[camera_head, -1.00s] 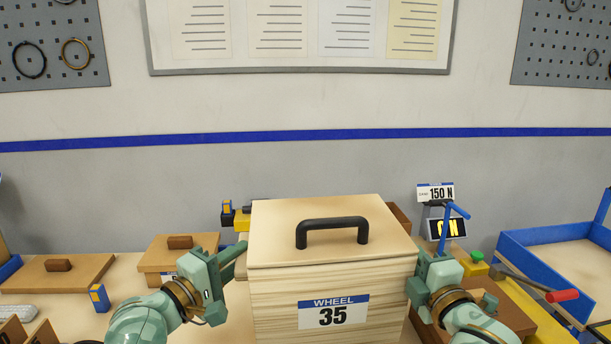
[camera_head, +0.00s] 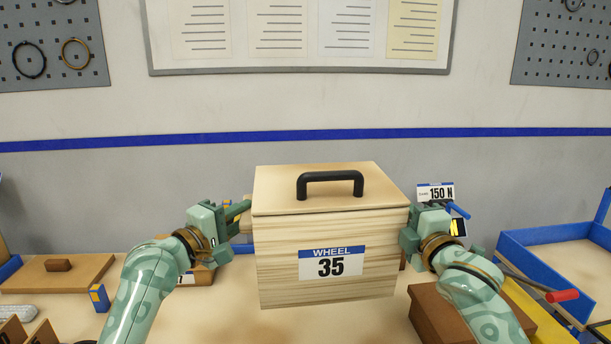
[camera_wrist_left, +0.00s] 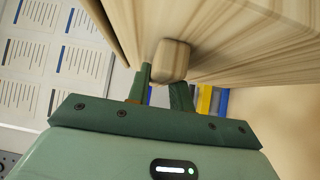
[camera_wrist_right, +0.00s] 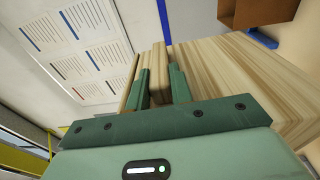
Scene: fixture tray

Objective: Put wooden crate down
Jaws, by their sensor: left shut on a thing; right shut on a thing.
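The wooden crate (camera_head: 330,255) has a lid with a black handle (camera_head: 330,183) and a label reading WHEEL 35. It is held up level above the table, between my two grippers. My left gripper (camera_head: 240,215) is at its left side, shut on a small wooden grip block (camera_wrist_left: 172,60) on the crate's side. My right gripper (camera_head: 408,232) is at its right side, shut on the matching wooden block (camera_wrist_right: 160,75). The crate's bottom edge shows above the tabletop. Its far side is hidden.
The table (camera_head: 250,322) is bare in front of and below the crate. A brown box (camera_head: 435,315) is at the right under my right arm. A blue-edged tray (camera_head: 545,235) stands at far right, a red-handled tool (camera_head: 562,296) beside it. A lidded box (camera_head: 58,272) lies left.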

